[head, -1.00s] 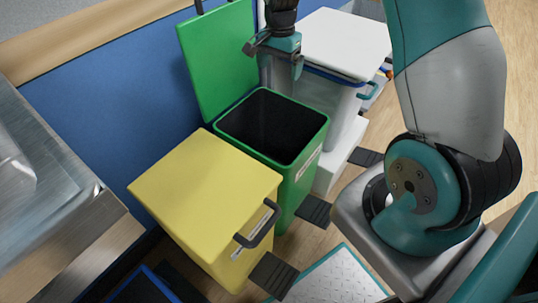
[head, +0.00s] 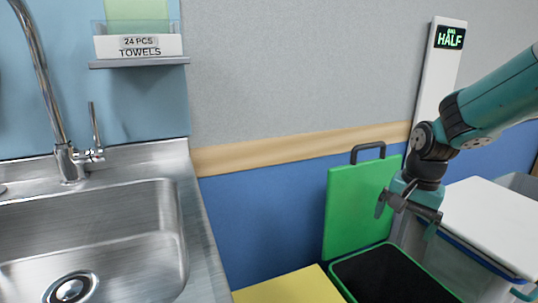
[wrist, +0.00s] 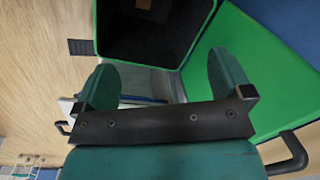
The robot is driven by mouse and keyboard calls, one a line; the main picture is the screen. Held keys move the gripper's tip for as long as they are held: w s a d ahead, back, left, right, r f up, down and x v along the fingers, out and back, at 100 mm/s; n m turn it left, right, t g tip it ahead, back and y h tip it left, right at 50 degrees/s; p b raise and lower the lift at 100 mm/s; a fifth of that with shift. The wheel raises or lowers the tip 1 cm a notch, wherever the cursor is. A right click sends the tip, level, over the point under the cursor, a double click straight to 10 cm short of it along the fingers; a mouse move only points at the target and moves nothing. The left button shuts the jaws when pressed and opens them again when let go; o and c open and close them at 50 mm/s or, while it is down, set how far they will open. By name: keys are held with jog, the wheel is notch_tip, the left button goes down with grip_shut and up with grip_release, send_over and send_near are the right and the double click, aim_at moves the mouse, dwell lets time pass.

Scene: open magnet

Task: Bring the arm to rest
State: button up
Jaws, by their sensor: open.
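My teal and grey arm reaches in from the right edge of the head view. My gripper (head: 406,218) hangs at its end, with its two fingers spread and nothing between them. In the head view it appears in front of the right edge of the raised green lid (head: 352,215), above the open green bin (head: 345,281). In the wrist view my gripper (wrist: 166,82) also shows empty, with the green bin (wrist: 187,58) and its dark inside beyond the fingertips. The raised lid (wrist: 262,75) is at the right there, apparently close to the right finger.
A yellow bin top (head: 290,289) is beside the green bin. A white-topped cart (head: 490,220) stands at the right. A steel sink (head: 95,235) with a tap (head: 68,160) is at the left. A white post (head: 437,80) with a display reading HALF stands behind.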

jog(key=s+a+r+n+y, duration=0.2)
jog(key=s+a+r+n, duration=0.2)
jog(key=s+a+n, duration=0.55)
jog(key=s+a+r+n+y, duration=0.1)
jog(key=s+a+r+n, duration=0.4)
jog(key=s, duration=0.8)
notch_tip(320, 180, up, 19)
jog(key=s+p, duration=0.1)
jog(key=p, duration=1.9)
jog(key=shift+s+a+n+g+p, duration=0.15)
jog(key=shift+a+n+g+p, duration=0.15)
jog(key=shift+a+n, duration=0.05)
